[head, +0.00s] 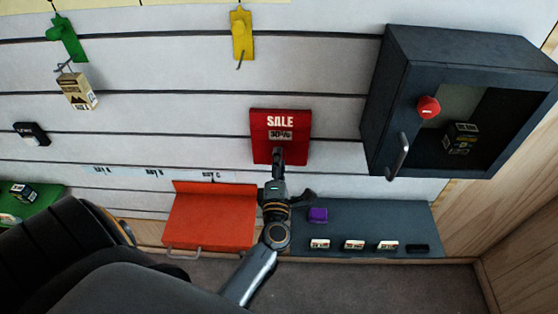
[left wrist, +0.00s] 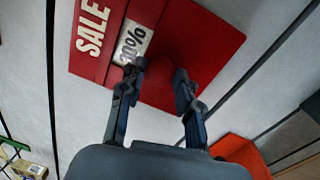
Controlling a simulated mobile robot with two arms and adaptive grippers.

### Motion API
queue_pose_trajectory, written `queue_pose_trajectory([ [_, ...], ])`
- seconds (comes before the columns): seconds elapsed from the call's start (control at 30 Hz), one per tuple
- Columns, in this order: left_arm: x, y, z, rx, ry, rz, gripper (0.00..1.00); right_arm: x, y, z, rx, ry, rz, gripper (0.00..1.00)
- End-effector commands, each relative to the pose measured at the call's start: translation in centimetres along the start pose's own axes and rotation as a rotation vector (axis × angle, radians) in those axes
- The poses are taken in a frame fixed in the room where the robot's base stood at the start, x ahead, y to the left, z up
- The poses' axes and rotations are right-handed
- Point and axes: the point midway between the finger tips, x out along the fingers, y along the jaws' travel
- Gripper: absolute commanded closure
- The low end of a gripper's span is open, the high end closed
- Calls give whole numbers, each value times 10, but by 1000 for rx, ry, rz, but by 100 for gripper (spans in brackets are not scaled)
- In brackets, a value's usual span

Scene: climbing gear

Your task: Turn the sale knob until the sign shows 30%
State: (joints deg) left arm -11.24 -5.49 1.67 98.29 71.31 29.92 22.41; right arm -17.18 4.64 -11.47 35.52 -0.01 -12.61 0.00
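The red sale sign (head: 293,119) hangs on the slatted wall and reads "SALE" with "30%" in its small window (head: 281,135). In the left wrist view the sign (left wrist: 190,25) fills the top, tilted, and its window (left wrist: 133,42) is partly covered by a finger. My left gripper (head: 277,155) is at the sign's lower part. The knob is hidden behind the gripper in the head view. My right gripper is not in view.
An orange shelf (head: 212,218) is below left of the sign. A blue-grey shelf (head: 375,217) with a purple block (head: 318,215) and small labels is below right. A dark cabinet (head: 400,85) with a red knob (head: 428,107) and handle (head: 398,157) juts out at right.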

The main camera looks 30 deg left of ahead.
Motion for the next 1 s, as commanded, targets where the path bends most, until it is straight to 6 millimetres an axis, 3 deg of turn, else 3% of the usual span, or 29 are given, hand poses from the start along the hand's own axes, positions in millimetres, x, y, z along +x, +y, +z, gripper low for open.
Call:
queue_pose_trajectory([
  [0.1,0,-1,0,1,0,-1,46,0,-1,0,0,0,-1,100],
  [0.47,-6,0,0,1,-1,0,46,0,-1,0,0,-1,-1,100],
  [1.0,-106,-1,0,1,-1,-3,46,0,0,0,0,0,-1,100],
])
